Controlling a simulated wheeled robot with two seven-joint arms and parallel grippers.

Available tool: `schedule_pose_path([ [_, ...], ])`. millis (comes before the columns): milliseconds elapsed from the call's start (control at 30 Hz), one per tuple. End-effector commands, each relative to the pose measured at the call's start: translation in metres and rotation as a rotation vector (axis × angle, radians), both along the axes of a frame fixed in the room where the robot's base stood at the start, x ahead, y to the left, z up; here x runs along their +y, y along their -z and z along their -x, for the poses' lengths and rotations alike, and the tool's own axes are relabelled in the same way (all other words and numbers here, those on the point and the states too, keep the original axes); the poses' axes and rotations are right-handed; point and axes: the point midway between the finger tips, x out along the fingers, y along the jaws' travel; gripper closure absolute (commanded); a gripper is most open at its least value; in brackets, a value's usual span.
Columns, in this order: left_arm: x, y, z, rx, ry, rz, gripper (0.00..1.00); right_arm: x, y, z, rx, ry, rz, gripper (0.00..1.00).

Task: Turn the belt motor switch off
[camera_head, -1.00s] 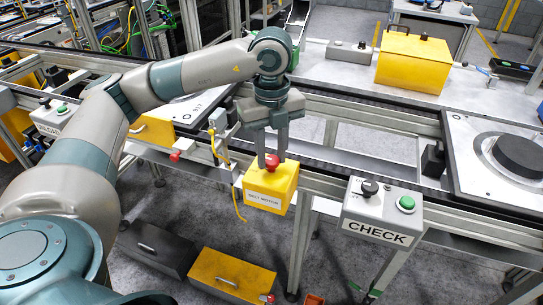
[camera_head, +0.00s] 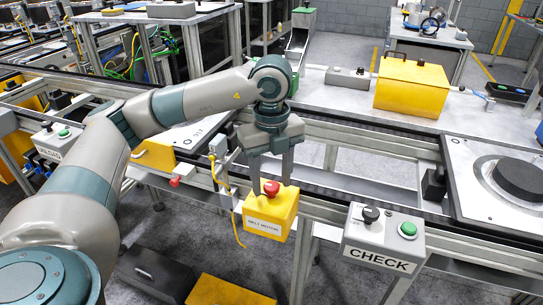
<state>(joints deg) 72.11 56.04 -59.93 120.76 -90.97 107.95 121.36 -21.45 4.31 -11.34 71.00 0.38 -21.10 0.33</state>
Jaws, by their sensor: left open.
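The belt motor switch is a yellow box (camera_head: 272,212) labelled "BELT MOTOR" with a red knob (camera_head: 271,187) on top. It is mounted at the front rail of the conveyor, near the middle of the head view. My left gripper (camera_head: 271,180) points down over it, with its fingers apart on either side of the red knob. I cannot tell whether the fingertips touch the knob. The right gripper is not in view.
A grey "CHECK" box (camera_head: 384,238) with a black knob and green button stands to the right. A yellow case (camera_head: 412,87) sits on the back table. A black disc (camera_head: 520,179) rests on a pallet at right.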

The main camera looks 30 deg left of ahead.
Motion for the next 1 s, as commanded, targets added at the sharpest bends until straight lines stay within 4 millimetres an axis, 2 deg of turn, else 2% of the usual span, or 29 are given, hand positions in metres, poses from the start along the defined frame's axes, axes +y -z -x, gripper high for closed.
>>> schedule_pose_path([
  [267, -0.001, -0.024, -0.001, -0.003, 0.001, 0.001, 0.52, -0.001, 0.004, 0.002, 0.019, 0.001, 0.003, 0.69],
  [600, 0.0, -0.084, -0.001, -0.006, -0.001, 0.0, 0.52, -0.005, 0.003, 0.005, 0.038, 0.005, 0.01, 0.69],
  [1000, 0.0, -0.14, -0.001, -0.005, -0.001, -0.001, 0.52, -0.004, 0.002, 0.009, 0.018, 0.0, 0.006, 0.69],
])
